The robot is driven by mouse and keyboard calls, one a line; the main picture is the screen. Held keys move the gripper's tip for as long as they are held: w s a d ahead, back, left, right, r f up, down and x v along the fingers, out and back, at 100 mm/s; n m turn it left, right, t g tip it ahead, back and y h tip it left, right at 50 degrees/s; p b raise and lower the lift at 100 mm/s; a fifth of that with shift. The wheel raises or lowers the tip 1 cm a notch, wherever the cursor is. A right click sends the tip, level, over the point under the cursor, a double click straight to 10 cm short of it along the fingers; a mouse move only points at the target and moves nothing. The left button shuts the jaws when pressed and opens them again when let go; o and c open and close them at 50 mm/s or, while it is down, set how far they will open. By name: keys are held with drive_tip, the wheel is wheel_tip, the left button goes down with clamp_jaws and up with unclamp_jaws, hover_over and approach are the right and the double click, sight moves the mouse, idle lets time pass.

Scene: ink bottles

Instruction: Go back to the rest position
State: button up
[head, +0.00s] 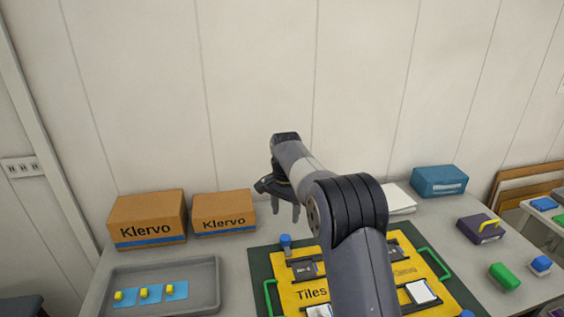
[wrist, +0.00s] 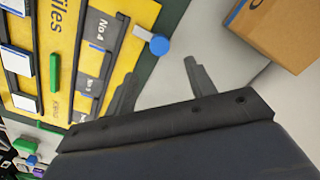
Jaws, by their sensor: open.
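My gripper (head: 285,205) is raised over the back of the table in the head view, fingers pointing down. In the wrist view my gripper (wrist: 160,75) has its two fingers apart with nothing between them. A blue-capped object (head: 285,240) stands by the back left corner of the yellow Tiles board (head: 284,297), below my gripper. In the wrist view the blue cap (wrist: 159,46) lies beyond the fingertips, apart from them. My arm hides part of the board.
Two Klervo cardboard boxes (head: 147,218) stand at the back left, behind a grey tray (head: 207,272) with several yellow-topped pieces on blue squares. At right are a blue box (head: 440,180), a purple block with a yellow handle (head: 480,229) and a green object (head: 504,277).

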sight(285, 238)
wheel_tip(285, 238, down, 10)
drive_tip(key=shift+r+p, duration=0.1)
drive_tip(key=shift+p, duration=0.35)
idle(0.3)
